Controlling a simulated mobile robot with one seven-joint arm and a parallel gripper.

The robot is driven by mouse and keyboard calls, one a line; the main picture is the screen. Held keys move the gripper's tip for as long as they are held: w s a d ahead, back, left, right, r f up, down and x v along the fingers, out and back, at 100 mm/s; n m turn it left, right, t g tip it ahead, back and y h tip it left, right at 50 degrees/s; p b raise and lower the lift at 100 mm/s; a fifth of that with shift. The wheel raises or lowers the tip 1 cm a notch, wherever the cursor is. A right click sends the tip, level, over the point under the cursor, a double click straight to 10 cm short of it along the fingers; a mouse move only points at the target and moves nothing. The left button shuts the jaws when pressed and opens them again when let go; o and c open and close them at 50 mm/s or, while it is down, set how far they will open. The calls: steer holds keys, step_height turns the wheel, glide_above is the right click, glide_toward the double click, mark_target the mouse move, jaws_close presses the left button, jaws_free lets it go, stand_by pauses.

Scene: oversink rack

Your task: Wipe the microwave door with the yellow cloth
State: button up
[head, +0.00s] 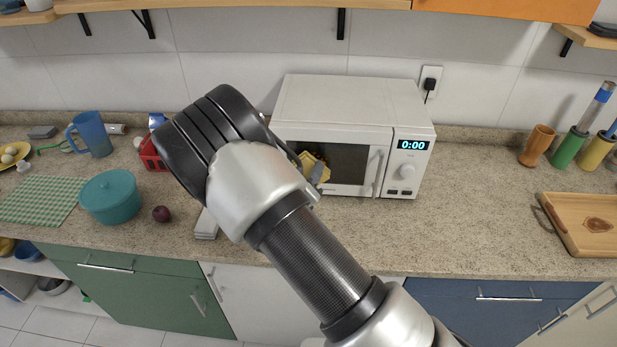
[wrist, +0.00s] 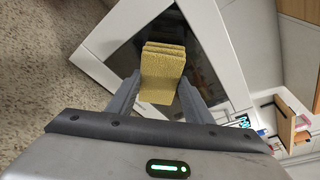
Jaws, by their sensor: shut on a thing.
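The white microwave (head: 350,105) stands on the counter against the wall. Its door (head: 350,168) is closed, with a dark window and a vertical handle on the right side. My gripper (head: 315,178) is in front of the door window, partly hidden behind my arm. In the wrist view my gripper (wrist: 160,95) is shut on the folded yellow cloth (wrist: 162,70). The cloth (head: 311,163) also shows in the head view, over the left part of the window. It overlaps the dark window (wrist: 165,30) in the wrist view; I cannot tell whether it touches the glass.
A teal pot (head: 110,198), a dark red fruit (head: 161,214), a blue pitcher (head: 92,134) and a red basket (head: 151,155) stand to the left. A wooden board (head: 585,225) lies at the right. The counter right of the microwave (head: 480,200) is clear. A shelf (head: 240,3) runs above.

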steer(key=shift+w, duration=0.55)
steer(key=shift+d, duration=0.1)
steer(key=d, duration=0.4)
steer(key=shift+w+a+r, duration=0.1)
steer(key=shift+a+r, duration=0.05)
steer(key=shift+a, duration=0.95)
steer(key=shift+w+a+r, duration=0.1)
steer(key=shift+a, duration=1)
steer(key=shift+s+a+f, duration=0.1)
steer(key=shift+s, duration=0.45)
steer(key=shift+s+f+p, duration=0.15)
steer(key=shift+s+p, duration=0.4)
steer(key=shift+s, duration=1.95)
